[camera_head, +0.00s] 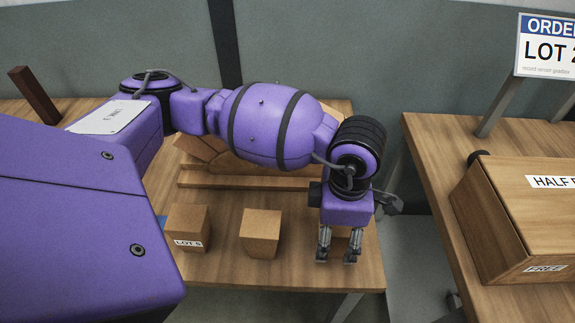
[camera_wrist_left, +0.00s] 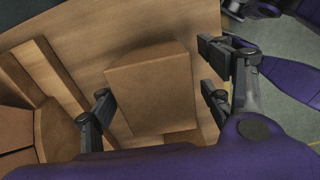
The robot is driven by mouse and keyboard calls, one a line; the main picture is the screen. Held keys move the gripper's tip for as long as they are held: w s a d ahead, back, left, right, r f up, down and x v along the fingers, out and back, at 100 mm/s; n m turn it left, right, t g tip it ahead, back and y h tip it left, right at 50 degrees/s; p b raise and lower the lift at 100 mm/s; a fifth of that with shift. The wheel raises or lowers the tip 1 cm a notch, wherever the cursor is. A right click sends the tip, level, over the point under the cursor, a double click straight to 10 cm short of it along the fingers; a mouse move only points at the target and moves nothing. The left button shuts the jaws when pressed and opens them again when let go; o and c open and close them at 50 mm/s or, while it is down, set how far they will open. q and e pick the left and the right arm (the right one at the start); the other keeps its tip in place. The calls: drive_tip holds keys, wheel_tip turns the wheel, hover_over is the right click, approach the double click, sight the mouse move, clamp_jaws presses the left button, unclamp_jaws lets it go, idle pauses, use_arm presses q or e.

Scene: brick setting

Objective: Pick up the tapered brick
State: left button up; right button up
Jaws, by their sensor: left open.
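A plain brown brick (camera_head: 261,233) that narrows toward its base stands near the front of the left table. My left gripper (camera_head: 338,252) is open to its right and points down, close to the table's right end. In the left wrist view a brown brick (camera_wrist_left: 152,88) with slanting sides lies ahead, between the spread fingers of the left gripper (camera_wrist_left: 155,110), with no clear contact. In the head view the gripper hides most of what is below it, so I cannot tell whether both views show the same brick.
A brick labelled LOT 5 (camera_head: 187,228) stands at left. Behind runs a wooden ledge (camera_head: 215,180) with stacked bricks, partly hidden by my arm. The right table holds a large box (camera_head: 520,215); a floor gap (camera_head: 410,235) separates the tables.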

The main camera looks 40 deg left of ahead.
use_arm(q)
drive_tip(key=shift+w+f, duration=0.2)
drive_tip(key=shift+f, duration=0.75)
drive_tip(key=shift+c, duration=0.4)
drive_tip(key=shift+r, duration=0.1)
drive_tip(key=c, duration=1.4)
